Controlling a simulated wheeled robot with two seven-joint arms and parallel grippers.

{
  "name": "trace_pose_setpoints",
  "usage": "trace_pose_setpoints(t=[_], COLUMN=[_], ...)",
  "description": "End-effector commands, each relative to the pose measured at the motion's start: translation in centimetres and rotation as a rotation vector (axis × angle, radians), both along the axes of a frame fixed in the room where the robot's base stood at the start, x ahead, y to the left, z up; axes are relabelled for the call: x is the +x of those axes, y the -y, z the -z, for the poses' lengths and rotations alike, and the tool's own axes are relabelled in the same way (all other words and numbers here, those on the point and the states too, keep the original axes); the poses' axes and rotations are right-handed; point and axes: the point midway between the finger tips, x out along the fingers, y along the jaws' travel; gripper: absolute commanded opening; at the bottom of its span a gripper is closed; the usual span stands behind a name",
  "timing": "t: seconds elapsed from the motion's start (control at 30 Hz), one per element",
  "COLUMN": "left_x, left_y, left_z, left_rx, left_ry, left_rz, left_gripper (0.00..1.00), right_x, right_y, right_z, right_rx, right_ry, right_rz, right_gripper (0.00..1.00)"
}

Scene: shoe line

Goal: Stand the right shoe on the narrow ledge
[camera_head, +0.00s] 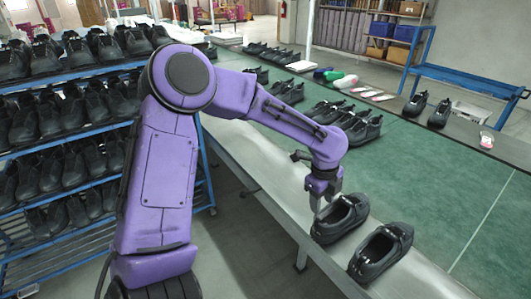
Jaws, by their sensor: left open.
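Two black shoes stand upright side by side on the narrow grey ledge (263,157) along the near edge of the green line. One shoe (345,220) is on the picture's left; the other shoe (381,253) is nearer, to its right, with a small gap between them. I cannot tell from their shape which is the right shoe. My left gripper (320,208) points down at the open collar of the picture-left shoe. Its jaws are open, and its fingertips are partly hidden at the collar, so contact is unclear. My right gripper is out of view.
A blue rack (72,142) full of black shoes stands at the left. More shoe pairs (352,121) and small items sit on the green line's (440,190) far part. A blue trolley (468,78) stands behind. The green surface right of the two shoes is clear.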

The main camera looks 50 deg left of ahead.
Motion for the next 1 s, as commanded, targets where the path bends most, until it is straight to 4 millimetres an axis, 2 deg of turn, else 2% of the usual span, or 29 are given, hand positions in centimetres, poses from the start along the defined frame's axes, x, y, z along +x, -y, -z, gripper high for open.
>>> trace_pose_setpoints(t=[0.07,0.13,0.2,0.27,0.33,0.4,0.43,0.5,0.6,0.63,0.77,1.0], left_x=[-1.0,-2.6,-5.2,-8.0,-11.9,-16.2,-18.0,-22.1,-26.4,-27.3,-29.0,-29.0], left_y=[2.0,4.8,7.3,8.8,9.3,8.5,7.9,6.1,3.4,2.8,1.3,1.2], left_z=[3.6,8.2,13.5,17.7,22.0,25.3,26.3,27.6,27.9,27.8,27.3,27.5], left_rx=[-0.061,-0.15,-0.235,-0.285,-0.311,-0.303,-0.294,-0.269,-0.242,-0.238,-0.24,-0.246], left_ry=[-0.025,-0.048,-0.08,-0.098,-0.092,-0.05,-0.017,0.081,0.234,0.271,0.37,0.38], left_rz=[-0.105,-0.299,-0.564,-0.82,-1.136,-1.442,-1.559,-1.796,-2.017,-2.059,-2.147,-2.154], left_gripper=[0.47,0.47,0.47,0.47,0.47,0.47,0.47,0.47,0.47,0.47,0.47,0.47], right_x=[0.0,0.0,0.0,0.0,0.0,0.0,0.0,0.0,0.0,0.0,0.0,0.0], right_y=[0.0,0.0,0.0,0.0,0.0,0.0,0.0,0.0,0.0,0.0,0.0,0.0], right_z=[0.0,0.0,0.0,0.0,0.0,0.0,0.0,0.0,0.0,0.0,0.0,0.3], right_rx=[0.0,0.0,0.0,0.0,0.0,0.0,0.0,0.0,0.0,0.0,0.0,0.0], right_ry=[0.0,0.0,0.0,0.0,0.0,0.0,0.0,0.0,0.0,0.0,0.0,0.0], right_rz=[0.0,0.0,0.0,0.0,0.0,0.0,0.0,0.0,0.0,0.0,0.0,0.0], right_gripper=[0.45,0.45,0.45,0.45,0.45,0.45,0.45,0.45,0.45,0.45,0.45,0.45])
